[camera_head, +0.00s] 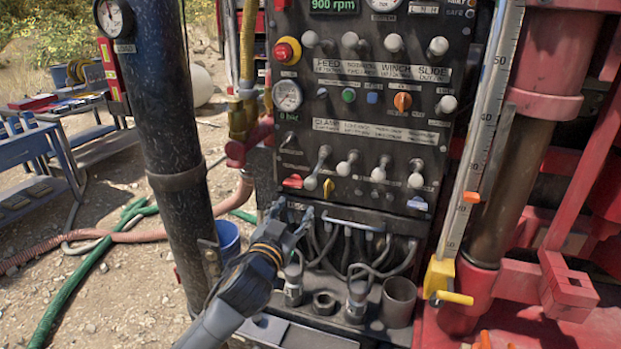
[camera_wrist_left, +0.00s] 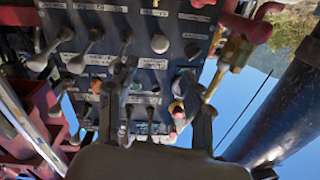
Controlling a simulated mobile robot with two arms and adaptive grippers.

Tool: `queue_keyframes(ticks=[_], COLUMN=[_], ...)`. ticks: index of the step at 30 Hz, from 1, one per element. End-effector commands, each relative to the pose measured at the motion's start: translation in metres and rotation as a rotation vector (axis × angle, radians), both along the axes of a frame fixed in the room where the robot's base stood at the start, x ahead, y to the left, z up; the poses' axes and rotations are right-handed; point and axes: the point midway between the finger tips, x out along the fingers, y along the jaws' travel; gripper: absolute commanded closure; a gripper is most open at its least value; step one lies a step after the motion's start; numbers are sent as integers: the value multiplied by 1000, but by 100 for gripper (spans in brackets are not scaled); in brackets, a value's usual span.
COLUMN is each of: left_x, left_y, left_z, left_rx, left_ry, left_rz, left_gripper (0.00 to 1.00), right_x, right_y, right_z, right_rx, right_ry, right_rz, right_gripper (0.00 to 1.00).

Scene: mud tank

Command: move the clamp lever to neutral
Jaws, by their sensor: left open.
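The clamp lever (camera_head: 320,167) is the leftmost of the lower row on the dark control panel, under the label that reads CLAMP. My right gripper is out of view.
Several neighbouring levers (camera_head: 378,173) stand close on the right. Red (camera_head: 293,181) and yellow (camera_head: 329,188) knobs sit just below. A metal handle bar (camera_head: 350,222) and grey hoses lie underneath. A black post (camera_head: 174,150) stands left of the panel.

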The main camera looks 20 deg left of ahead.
Motion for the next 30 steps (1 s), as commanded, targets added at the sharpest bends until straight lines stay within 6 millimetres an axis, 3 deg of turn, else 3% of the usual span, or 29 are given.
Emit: queue_keyframes(ticks=[18,24,30], left_x=[108,127,132], left_y=[1,1,1], left_z=[1,-1,-2], left_rx=[1,0,1], left_ry=[2,2,2], left_rz=[0,0,-1], left_gripper=[49,49,49], right_x=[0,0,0], right_y=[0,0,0], right_z=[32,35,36], right_rx=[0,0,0], right_ry=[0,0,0], right_rz=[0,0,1], right_gripper=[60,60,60])
